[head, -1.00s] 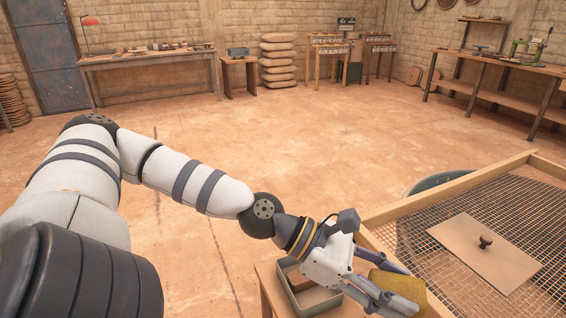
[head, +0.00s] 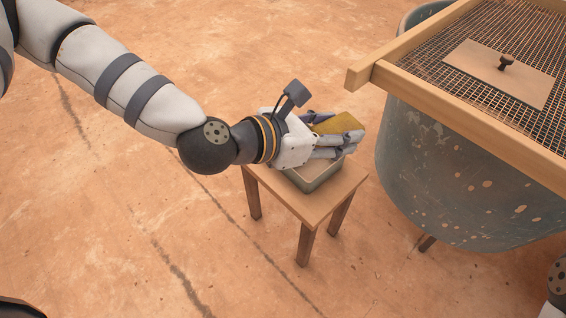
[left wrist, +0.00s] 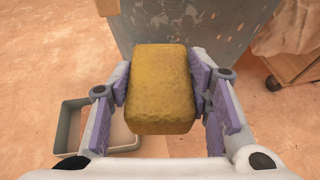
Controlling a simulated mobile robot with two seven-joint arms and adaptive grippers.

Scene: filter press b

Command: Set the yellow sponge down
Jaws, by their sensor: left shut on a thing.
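The yellow sponge (head: 340,122) is held between the fingers of my left gripper (head: 343,134), which is shut on it. In the left wrist view the sponge (left wrist: 161,88) fills the space between the purple finger pads (left wrist: 161,95). The gripper and sponge are over a small wooden stool (head: 312,207) in the head view. A grey-green tray (head: 322,180) stands on the stool, partly hidden under the gripper. In the left wrist view the tray (left wrist: 66,128) is below and left of the sponge. My right gripper is not seen.
A large round speckled tub (head: 440,165) stands right of the stool. A wood-framed mesh screen (head: 440,88) lies over it, with a knobbed flat board (head: 495,75) on top. The screen's frame corner is close to my gripper. Floor left of the stool is clear.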

